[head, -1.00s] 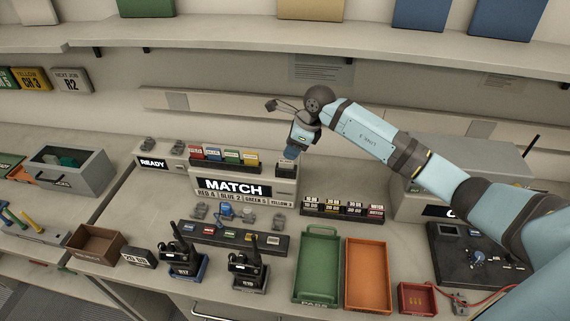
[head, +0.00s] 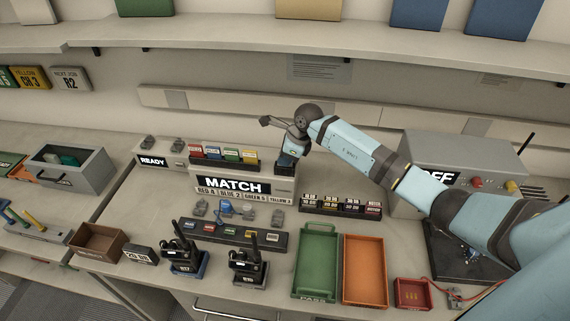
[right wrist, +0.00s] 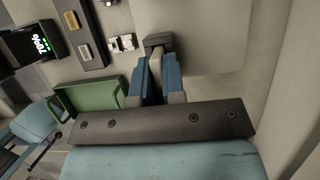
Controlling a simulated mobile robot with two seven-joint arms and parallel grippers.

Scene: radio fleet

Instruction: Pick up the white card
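My right gripper (head: 288,161) points down at the right end of the MATCH unit (head: 269,185), over the small dark holder there. Its blue fingers hide the white card in the head view. The right wrist view shows the fingers (right wrist: 156,72) apart, reaching to the dark holder (right wrist: 158,41). A pale strip shows between them, probably the card, but I cannot tell whether the fingers touch it. My left gripper is not in view.
Red, blue, green and yellow cards (head: 231,154) stand in a rack just left of the gripper. A row of labelled blocks (head: 340,206) lies to the right. Two radios, a green tray (head: 297,291) and an orange tray (head: 346,293) stand in front.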

